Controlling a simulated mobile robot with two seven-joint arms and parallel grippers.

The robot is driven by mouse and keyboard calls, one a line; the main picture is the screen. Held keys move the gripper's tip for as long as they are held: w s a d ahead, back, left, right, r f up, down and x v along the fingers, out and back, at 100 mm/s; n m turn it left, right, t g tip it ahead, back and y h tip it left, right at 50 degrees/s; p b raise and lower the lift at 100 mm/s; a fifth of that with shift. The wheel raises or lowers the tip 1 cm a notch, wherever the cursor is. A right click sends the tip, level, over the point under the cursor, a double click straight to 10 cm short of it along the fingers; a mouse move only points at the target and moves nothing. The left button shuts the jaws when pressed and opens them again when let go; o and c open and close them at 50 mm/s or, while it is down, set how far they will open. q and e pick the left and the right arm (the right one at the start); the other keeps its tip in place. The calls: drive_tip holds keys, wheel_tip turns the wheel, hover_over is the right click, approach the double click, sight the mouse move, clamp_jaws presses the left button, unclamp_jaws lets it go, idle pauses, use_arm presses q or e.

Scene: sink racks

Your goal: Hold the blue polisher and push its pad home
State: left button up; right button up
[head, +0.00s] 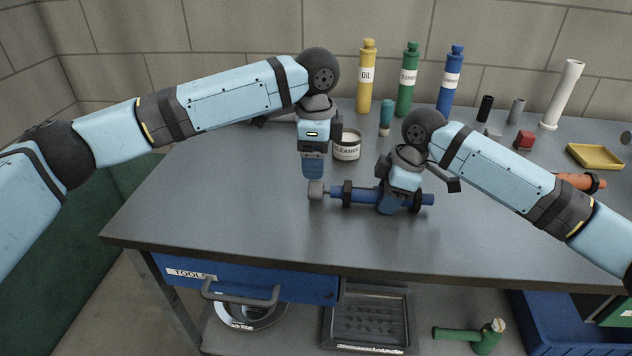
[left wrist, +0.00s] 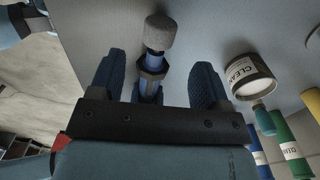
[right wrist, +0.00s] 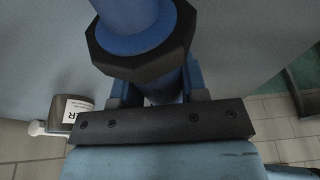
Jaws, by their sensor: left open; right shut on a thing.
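The blue polisher (head: 365,195) lies level just above or on the bench; the gap is hard to judge. It has black collars, and its grey pad (head: 316,190) is at the left end, with a narrower blue length between pad and collar. The pad also shows in the left wrist view (left wrist: 161,33). My right gripper (head: 388,207) is shut on the polisher's body, right of its middle; the right wrist view shows the body (right wrist: 130,42) close up. My left gripper (head: 313,172) is open, pointing down above the pad end, with the polisher seen between its fingers from the wrist.
A cleaner tin (head: 346,146) stands behind the polisher, close to my left gripper. Yellow (head: 367,85), green (head: 407,85) and blue (head: 451,82) bottles stand at the back. An orange tool (head: 577,181) and a yellow tray (head: 597,156) are at the right. The front left bench is clear.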

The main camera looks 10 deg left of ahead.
sight(316, 182)
use_arm(q)
wheel_tip(316, 182, down, 8)
drive_tip(key=shift+f, duration=0.2)
idle(0.4)
drive_tip(key=c, duration=0.9)
